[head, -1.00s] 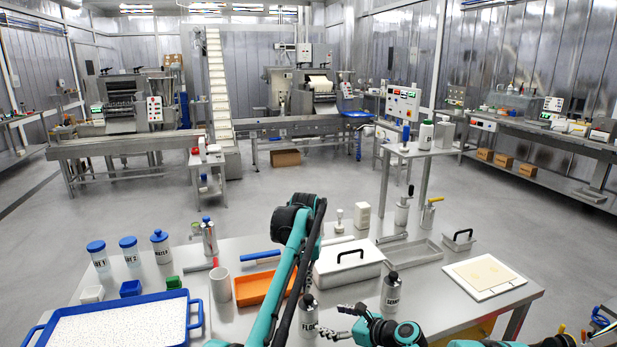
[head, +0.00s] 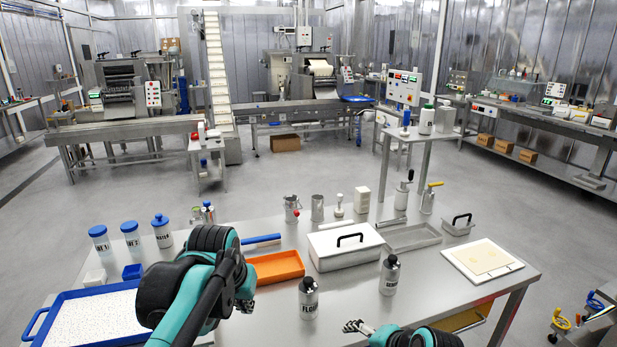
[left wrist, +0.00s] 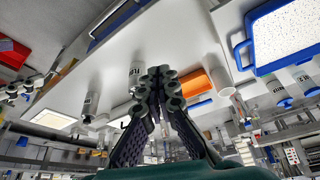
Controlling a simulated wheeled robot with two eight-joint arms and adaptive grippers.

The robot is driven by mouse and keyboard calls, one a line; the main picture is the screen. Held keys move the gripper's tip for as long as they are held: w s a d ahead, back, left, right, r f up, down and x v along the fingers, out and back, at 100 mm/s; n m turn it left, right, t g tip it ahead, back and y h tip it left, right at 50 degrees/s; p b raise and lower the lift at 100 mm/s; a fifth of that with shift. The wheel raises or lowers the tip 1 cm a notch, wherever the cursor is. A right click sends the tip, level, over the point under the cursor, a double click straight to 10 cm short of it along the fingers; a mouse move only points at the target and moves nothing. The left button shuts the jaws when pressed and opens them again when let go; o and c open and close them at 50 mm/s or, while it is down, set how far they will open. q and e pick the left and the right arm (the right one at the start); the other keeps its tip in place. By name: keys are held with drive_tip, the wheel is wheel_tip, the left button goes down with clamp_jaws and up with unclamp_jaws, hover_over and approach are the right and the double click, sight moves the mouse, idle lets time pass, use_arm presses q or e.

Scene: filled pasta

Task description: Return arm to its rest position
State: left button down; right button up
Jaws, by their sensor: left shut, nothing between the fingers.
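My left arm comes in from the lower left of the head view, bent above the table. Its gripper (head: 246,305) shows only partly behind the wrist, over bare table left of the flour bottle (head: 308,299). In the left wrist view its ribbed fingers (left wrist: 160,72) meet at the tips, shut and empty. My right gripper (head: 356,326) is low in the head view, between the flour bottle and a second labelled bottle (head: 389,276). It is small there, and I cannot tell whether its fingers are open.
The blue-rimmed tray (head: 37,322) lies left, partly behind my left arm. An orange tray (head: 277,267), a lidded white box (head: 345,246) and a grey tray (head: 411,237) stand farther back. Blue-capped bottles (head: 132,238) line the far left. The table's front right is mostly clear.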

use_arm(q)
drive_tip(key=s+a+f+t, duration=0.2)
drive_tip(key=s+a+f, duration=0.2)
drive_tip(key=s+f, duration=0.7)
drive_tip(key=s, duration=0.4)
drive_tip(key=shift+s+f+n+t, duration=0.25)
drive_tip(key=shift+s+n+t, duration=0.05)
drive_tip(key=shift+s+n, duration=0.1)
use_arm(e)
drive_tip(key=s+d+f+n+h, duration=0.1)
drive_tip(key=s+d+n+h, duration=0.2)
drive_tip(key=s+n, duration=0.6)
drive_tip(key=s+d, duration=0.2)
drive_tip(key=s, duration=0.1)
drive_tip(key=shift+s+d+f+n+h, duration=0.15)
drive_tip(key=shift+d+f+n+h, duration=0.15)
drive_tip(key=shift+d+f+n, duration=0.1)
use_arm(q)
drive_tip(key=shift+a, duration=0.1)
